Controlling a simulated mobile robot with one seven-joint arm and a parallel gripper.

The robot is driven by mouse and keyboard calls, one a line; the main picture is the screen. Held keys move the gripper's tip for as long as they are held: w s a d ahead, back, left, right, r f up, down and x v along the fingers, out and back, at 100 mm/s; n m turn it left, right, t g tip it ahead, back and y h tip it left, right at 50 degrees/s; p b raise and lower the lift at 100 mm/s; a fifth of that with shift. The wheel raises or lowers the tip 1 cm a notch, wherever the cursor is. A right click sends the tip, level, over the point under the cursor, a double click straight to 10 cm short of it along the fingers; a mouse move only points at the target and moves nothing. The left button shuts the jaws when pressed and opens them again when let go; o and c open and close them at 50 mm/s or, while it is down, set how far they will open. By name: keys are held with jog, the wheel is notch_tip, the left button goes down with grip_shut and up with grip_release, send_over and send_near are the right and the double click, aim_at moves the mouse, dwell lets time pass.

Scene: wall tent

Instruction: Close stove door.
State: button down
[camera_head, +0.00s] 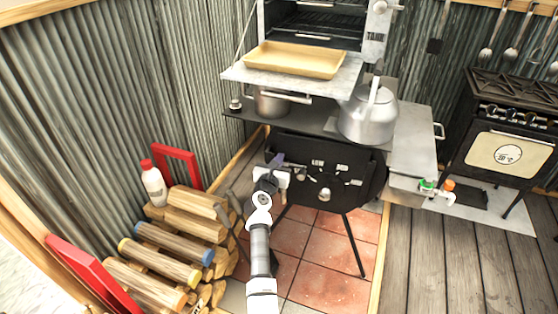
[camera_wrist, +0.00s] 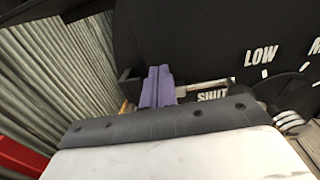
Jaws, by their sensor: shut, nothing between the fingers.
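The black stove (camera_head: 350,205) stands on thin legs on the tiles, its front marked with a LOW dial and a silver knob (camera_head: 324,194). Whether this front panel is fully shut or ajar, I cannot tell. Above it, an oven compartment (camera_head: 310,28) is open, with a flat grey panel (camera_head: 238,75) lying out level before it. My gripper (camera_head: 277,160) is at the upper left of the black front. In the wrist view its purple fingers (camera_wrist: 158,88) are together and empty, close to the dark front, left of the SHUT lettering (camera_wrist: 212,96). Contact is unclear.
A tan tray (camera_head: 294,60) lies on the grey panel. A kettle (camera_head: 368,118) and a pot (camera_head: 270,102) stand on the stove top. Stacked logs (camera_head: 165,253) and a white bottle (camera_head: 153,186) are at left. Wooden floor (camera_head: 440,265) is clear at right.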

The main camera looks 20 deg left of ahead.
dwell(0.3)
jog(key=b, duration=0.1)
jog(key=w+h+b, duration=0.1)
jog(key=w+b, duration=0.1)
jog(key=shift+w+a+f+m, duration=0.1)
jog(key=shift+a+f+m, duration=0.15)
jog(key=shift+m, duration=0.15)
jog(key=shift+w+r+h, duration=0.2)
jog(key=shift+h, duration=0.1)
jog(key=shift+d+r, duration=0.1)
jog(key=shift+s, duration=0.15)
